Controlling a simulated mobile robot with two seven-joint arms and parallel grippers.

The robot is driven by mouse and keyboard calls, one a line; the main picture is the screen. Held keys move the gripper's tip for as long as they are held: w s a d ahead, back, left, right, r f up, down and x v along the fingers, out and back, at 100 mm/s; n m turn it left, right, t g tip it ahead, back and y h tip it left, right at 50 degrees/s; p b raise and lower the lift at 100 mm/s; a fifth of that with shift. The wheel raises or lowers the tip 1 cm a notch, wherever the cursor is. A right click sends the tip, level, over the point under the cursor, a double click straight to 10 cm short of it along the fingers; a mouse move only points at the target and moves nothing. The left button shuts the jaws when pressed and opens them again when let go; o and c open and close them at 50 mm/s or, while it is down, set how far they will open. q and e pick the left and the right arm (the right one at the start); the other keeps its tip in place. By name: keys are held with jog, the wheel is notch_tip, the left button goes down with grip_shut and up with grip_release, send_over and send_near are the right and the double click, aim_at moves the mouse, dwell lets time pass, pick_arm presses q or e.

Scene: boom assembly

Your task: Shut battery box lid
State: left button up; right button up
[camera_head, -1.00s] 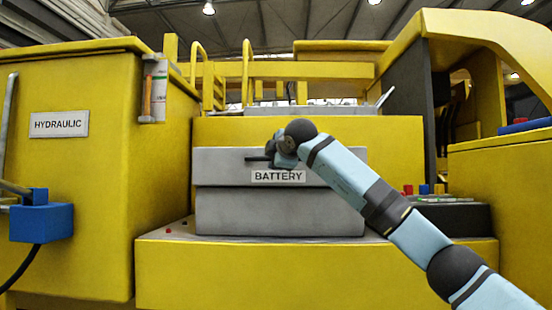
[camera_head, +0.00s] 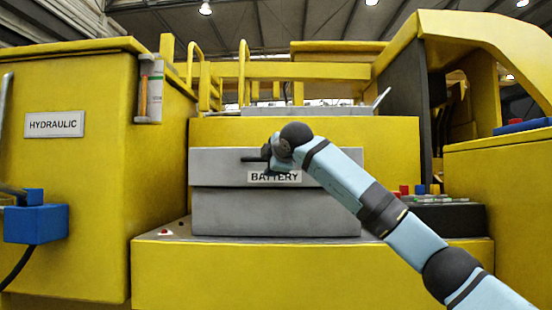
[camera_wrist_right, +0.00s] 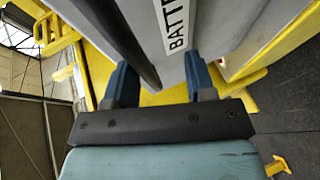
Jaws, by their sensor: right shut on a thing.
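The grey battery box (camera_head: 275,214) stands on a yellow ledge in the middle of the head view. Its grey lid (camera_head: 215,165) sits level on top, with its front skirt down over the box. The lid carries a BATTERY label (camera_head: 261,178), partly covered by my gripper. My right gripper (camera_head: 268,153) is at the lid's front, shut on the dark bar handle (camera_head: 250,159). In the right wrist view the handle (camera_wrist_right: 128,50) runs down toward the space between the fingers (camera_wrist_right: 162,78). The exact grip is partly hidden. My left gripper is not in view.
A yellow HYDRAULIC tank (camera_head: 85,200) stands close on the left, with a blue block (camera_head: 36,224) on its front. A dark panel (camera_head: 450,218) with coloured knobs is right of the box. The yellow ledge (camera_head: 300,270) extends in front.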

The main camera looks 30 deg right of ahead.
pick_arm(q)
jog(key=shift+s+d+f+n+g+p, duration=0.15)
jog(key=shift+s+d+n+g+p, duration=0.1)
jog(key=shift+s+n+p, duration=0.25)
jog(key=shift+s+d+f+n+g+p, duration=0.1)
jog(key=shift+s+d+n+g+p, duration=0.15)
jog(key=shift+p, duration=0.45)
pick_arm(e)
jog(key=v, duration=1.4)
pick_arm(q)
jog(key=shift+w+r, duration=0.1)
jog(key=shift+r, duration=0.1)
